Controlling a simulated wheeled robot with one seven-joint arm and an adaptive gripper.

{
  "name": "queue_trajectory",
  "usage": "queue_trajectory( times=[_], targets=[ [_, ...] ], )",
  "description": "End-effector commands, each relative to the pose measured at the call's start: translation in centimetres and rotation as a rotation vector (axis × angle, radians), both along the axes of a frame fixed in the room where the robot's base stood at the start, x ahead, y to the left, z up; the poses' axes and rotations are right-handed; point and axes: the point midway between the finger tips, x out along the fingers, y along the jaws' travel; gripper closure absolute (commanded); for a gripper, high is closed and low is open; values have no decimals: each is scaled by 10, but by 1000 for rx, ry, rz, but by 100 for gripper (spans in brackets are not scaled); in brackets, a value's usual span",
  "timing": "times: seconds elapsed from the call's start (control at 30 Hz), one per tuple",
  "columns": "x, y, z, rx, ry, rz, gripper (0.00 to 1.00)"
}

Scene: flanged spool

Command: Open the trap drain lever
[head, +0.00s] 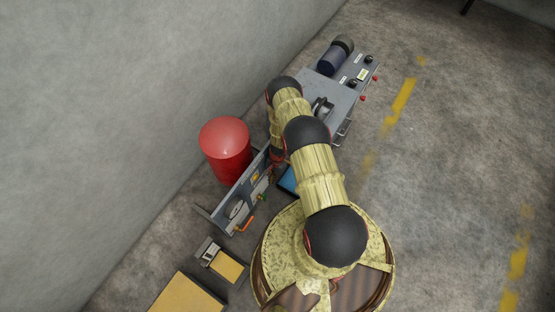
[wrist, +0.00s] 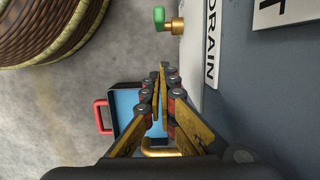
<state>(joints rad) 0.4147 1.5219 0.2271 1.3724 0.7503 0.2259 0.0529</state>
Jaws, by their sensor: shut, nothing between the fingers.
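In the wrist view a green-handled brass valve (wrist: 168,20) sticks out from a grey panel (wrist: 240,70), beside a label reading DRAIN (wrist: 211,45). The green handle looks like the drain lever; I cannot tell its exact setting. My gripper (wrist: 163,72) is shut and empty. Its fingertips are below the valve in the picture and apart from it, close to the panel's edge.
A blue tray or box (wrist: 127,96) with a red handle lies beyond my fingers. A red drum (head: 226,150) stands behind the panel by the wall. A grey bench unit (head: 335,96) with a dark cylinder is at the back. Floor to the right is clear.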

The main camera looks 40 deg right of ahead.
Motion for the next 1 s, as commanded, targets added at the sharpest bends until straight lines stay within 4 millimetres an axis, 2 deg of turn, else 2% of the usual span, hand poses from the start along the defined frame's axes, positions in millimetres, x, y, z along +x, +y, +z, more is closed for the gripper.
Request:
queue_trajectory(
  times=[0.03, 0.1, 0.4, 0.6, 0.8, 1.0],
  targets=[
    [2, -3, 15, -1, -1, -1, 100],
    [3, -7, 30, -1, -1, -2, 100],
    [9, -22, 96, -2, -2, -2, 100],
    [12, -30, 132, -1, -2, -1, 100],
    [13, -35, 151, -2, -1, -2, 100],
    [13, -36, 156, -2, -1, -2, 100]
  ],
)
